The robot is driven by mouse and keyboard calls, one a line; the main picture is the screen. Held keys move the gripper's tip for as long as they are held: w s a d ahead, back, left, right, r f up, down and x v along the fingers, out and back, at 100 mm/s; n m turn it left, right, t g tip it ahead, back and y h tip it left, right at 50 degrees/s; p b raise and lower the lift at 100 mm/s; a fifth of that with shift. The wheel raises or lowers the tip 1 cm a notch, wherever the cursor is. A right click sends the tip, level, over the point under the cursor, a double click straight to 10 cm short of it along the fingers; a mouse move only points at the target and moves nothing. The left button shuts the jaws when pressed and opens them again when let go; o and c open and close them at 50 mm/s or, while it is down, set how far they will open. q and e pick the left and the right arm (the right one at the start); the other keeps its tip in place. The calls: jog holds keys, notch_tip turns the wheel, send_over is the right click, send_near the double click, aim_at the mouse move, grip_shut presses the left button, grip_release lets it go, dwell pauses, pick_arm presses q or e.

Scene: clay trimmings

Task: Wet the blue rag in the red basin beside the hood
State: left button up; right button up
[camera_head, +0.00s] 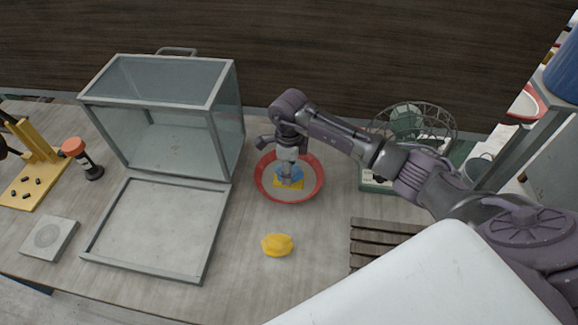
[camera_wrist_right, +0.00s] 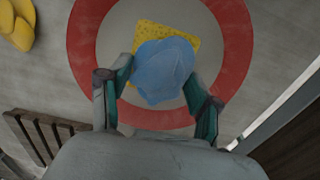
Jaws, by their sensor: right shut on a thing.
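The red basin (camera_head: 261,185) stands on the table just right of the glass hood (camera_head: 165,120). It has a wide red rim and a pale inside; in the right wrist view its rim (camera_wrist_right: 85,45) fills the top. My right gripper (camera_head: 289,172) reaches down into the basin from above. It is shut on the blue rag (camera_wrist_right: 164,68), which is bunched between its fingers. The rag also shows in the head view (camera_head: 291,177). A yellow sponge (camera_wrist_right: 182,30) lies in the basin beside or under the rag. Whether the rag touches the basin floor is unclear. My left gripper is not in view.
The hood's front panel (camera_head: 157,277) lies open on the table. A yellow object (camera_head: 277,245) lies in front of the basin. A slatted wooden rack (camera_head: 375,240) and a wire basket (camera_head: 440,125) are to the right.

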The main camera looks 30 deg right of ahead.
jog(key=shift+s+f+b, duration=0.1)
jog(key=shift+f+b, duration=0.5)
jog(key=shift+b, duration=0.05)
dwell(2.2)
jog(key=shift+r+p, duration=2.15)
jog(key=shift+r, duration=1.45)
